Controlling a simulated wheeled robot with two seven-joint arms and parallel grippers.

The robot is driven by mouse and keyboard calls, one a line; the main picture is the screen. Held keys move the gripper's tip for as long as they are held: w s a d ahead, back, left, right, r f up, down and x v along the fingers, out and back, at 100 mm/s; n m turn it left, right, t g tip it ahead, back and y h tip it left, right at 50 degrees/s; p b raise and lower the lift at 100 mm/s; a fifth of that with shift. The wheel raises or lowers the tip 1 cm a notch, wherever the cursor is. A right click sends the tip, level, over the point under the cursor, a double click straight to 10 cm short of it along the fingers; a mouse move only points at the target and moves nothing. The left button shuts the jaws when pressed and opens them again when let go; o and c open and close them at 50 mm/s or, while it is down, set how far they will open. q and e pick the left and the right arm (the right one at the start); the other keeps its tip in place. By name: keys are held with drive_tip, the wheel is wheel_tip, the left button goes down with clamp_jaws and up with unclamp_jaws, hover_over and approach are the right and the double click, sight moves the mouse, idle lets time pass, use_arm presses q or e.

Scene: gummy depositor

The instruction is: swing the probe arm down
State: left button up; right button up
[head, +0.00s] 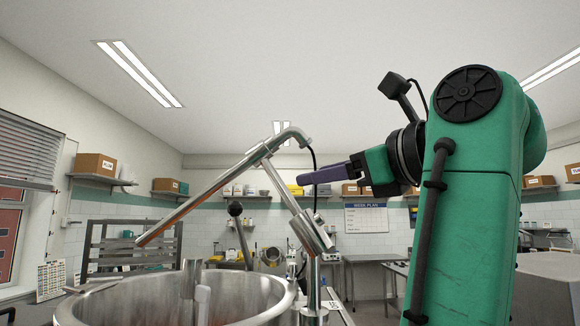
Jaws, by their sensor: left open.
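The metal probe arm (205,197) slants over a large steel kettle (85,305). Its low left end hangs free over the kettle's left side, and its upper end meets a tilted metal post (290,195) near a curved grey end piece (292,133). My left gripper (304,179) comes in from the right, with its purple fingers pointing left. It is open, though the fingers overlap in this view and the gap hardly shows. The fingertips look close to the post on its right side; I cannot tell whether they touch. My right gripper is not in view.
A black ball-topped lever (235,209) stands behind the kettle. A grey rack (130,245) is at the back left, and a steel bench (372,258) at the back. My green arm fills much of the right side. The space above the probe arm is clear.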

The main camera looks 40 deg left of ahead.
sight(273, 181)
use_arm(q)
drive_tip(key=a, duration=0.3)
drive_tip(key=s+a+p, duration=0.1)
drive_tip(key=a, duration=0.1)
drive_tip(key=shift+s+a+r, duration=0.1)
drive_tip(key=shift+a+r, duration=0.25)
drive_tip(key=x, duration=0.2)
drive_tip(key=p+x, duration=0.1)
drive_tip(key=x, duration=0.5)
drive_tip(key=shift+w+d+f+p, duration=0.1)
drive_tip(key=shift+w+f+p, duration=0.1)
drive_tip(key=shift+w+p, duration=0.15)
drive_tip(key=shift+s+d, duration=0.1)
drive_tip(key=shift+c, duration=0.9)
clamp_jaws()
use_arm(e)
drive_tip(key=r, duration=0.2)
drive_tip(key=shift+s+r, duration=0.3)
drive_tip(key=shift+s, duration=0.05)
use_arm(q)
drive_tip(key=shift+f, duration=0.1)
